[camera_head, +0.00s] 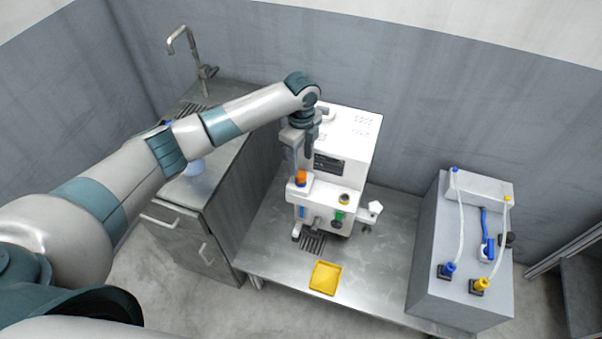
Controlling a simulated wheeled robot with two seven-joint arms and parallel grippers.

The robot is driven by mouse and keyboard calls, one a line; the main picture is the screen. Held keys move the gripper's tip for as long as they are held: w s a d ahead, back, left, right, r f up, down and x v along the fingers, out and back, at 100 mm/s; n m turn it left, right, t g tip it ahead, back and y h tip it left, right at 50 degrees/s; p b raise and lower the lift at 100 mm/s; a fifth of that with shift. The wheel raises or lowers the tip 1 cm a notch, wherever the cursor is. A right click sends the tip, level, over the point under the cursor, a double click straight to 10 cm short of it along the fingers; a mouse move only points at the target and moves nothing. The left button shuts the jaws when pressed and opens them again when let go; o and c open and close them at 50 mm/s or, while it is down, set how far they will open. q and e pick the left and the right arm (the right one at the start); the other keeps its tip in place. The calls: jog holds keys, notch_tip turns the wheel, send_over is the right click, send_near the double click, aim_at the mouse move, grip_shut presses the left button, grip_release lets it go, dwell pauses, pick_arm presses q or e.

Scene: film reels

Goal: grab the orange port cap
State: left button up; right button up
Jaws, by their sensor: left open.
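The orange port cap (301,177) sits upright on the left part of the front ledge of a white machine (346,150). My left gripper (301,162) reaches in from the left and points down over the cap. Its jaws are open, and the fingertips are just above or beside the cap. I cannot tell whether they touch it. My right gripper is not in view.
The machine stands on a metal table (375,265) with a yellow tray (325,278) in front. A sink counter (215,165) with a tap (192,60) is at left.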

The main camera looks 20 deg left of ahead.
aim_at(301, 173)
pick_arm(q)
jog(key=shift+f, duration=0.7)
jog(key=shift+f, duration=0.1)
jog(key=shift+f+p, duration=0.5)
jog(key=shift+p, duration=0.25)
jog(key=f, duration=0.1)
jog(key=f+p, duration=0.1)
jog(key=shift+w+f, duration=0.2)
jog(key=shift+f, duration=0.2)
jog(key=shift+a+f, duration=0.1)
jog(key=shift+f, duration=0.55)
jog(key=shift+c, duration=0.7)
jog(key=c, duration=1)
